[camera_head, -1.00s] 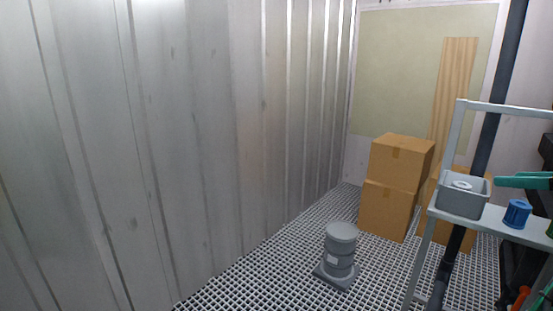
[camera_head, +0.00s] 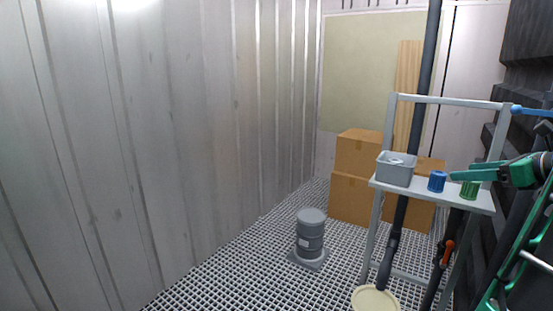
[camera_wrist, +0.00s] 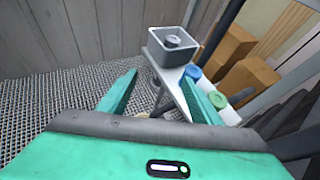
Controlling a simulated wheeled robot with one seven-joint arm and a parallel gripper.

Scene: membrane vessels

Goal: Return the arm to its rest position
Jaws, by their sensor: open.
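My teal gripper (camera_head: 455,176) reaches in from the right in the head view, at about the height of the shelf's cans. In the wrist view its two fingers (camera_wrist: 158,77) are spread wide with nothing held between them. A grey bin (camera_head: 394,176) stands on the left end of the grey shelf stand (camera_head: 420,192) and has a pale round part (camera_wrist: 174,41) inside. A blue can (camera_head: 437,181) and a green can (camera_head: 469,189) stand to its right; the gripper overlaps the green can's top in the head view. I cannot tell whether they touch.
A grey drum (camera_head: 310,232) stands on the grating floor (camera_head: 240,265) left of the stand. Cardboard boxes (camera_head: 350,200) are stacked behind it. A dark pipe (camera_head: 428,60) rises behind the stand. A corrugated metal wall (camera_head: 160,140) runs along the left. The floor between wall and drum is clear.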

